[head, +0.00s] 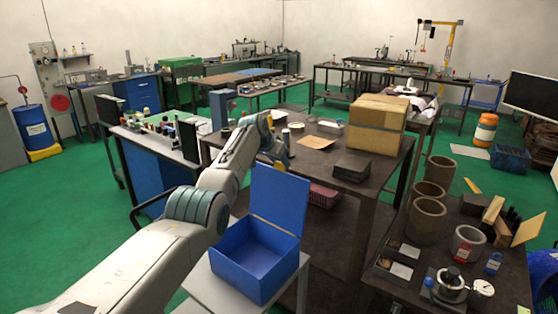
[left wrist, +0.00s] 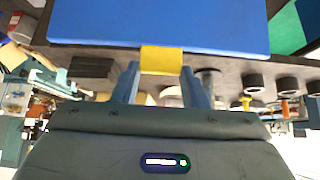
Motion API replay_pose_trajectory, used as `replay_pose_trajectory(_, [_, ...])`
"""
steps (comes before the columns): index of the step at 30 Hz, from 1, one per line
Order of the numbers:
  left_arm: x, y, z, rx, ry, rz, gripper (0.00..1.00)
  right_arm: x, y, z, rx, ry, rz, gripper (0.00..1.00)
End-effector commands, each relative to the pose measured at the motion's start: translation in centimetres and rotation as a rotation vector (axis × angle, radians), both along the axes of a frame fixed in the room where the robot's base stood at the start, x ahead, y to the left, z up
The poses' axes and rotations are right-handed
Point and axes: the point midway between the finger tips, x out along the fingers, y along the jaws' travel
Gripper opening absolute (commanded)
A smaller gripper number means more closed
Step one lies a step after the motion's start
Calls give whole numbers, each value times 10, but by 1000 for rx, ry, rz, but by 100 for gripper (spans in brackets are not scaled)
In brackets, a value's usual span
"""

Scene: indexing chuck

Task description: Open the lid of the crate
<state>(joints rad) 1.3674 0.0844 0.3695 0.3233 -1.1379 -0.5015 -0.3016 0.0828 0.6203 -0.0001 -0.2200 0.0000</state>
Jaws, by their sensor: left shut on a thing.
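The blue crate (head: 228,270) stands on a light grey stand in the lower middle of the head view, its inside visible and empty. Its blue lid (head: 280,197) is raised, standing roughly upright at the crate's far right side. In the left wrist view the lid (left wrist: 160,22) fills the top, with a yellow tab (left wrist: 162,60) on its edge. My left gripper (left wrist: 162,72) is shut on this tab, one finger at each side. In the head view my left gripper (head: 280,158) is at the lid's upper edge, partly hidden by its own arm. My right gripper is not seen.
A dark table (head: 325,172) behind the lid carries a cardboard box (head: 376,124) and a small black block (head: 351,169). At right, a dark bench holds several brown cylinders (head: 427,220) and a gauge. Green floor (head: 60,220) is free at left.

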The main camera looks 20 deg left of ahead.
Motion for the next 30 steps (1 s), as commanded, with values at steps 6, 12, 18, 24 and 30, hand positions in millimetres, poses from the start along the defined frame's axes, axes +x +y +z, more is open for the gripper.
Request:
replay_pose_trajectory(6, [-1, -1, -4, -1, 8, -2, 62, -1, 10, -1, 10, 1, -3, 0])
replay_pose_trajectory(12, [-1, 0, -2, 0, 5, 0, 62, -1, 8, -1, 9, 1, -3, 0])
replay_pose_trajectory(18, [-2, 1, -1, 0, 4, 0, 62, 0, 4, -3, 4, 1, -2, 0])
replay_pose_trajectory(24, [-10, 5, 10, 0, 1, 0, 62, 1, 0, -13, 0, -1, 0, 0])
replay_pose_trajectory(30, [-26, 11, 31, 1, -1, 0, 62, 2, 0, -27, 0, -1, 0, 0])
